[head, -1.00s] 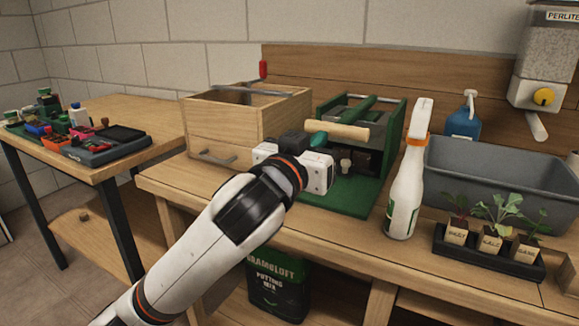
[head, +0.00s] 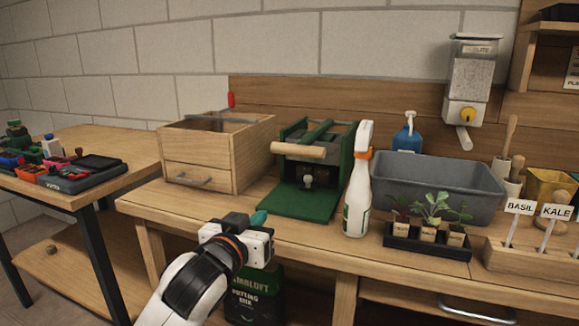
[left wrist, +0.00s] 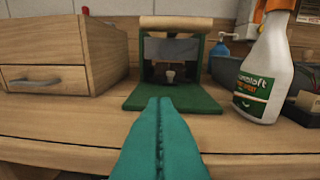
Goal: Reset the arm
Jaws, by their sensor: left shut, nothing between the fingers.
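My left gripper (head: 258,218) is in front of the bench's front edge in the head view, low and left of centre. Its teal fingers (left wrist: 158,112) show in the left wrist view, pressed together with nothing between them. They point toward a green press (head: 312,170) with a wooden handle bar, which stands on the bench; it also shows in the left wrist view (left wrist: 175,97). The gripper is apart from the press. My right gripper is in neither view.
A wooden drawer box (head: 215,150) stands left of the press. A white spray bottle (head: 357,190), a seedling tray (head: 428,245) and a grey tub (head: 450,185) stand to its right. A side table (head: 110,150) with small items is at far left. A potting mix bag (head: 253,295) is below the bench.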

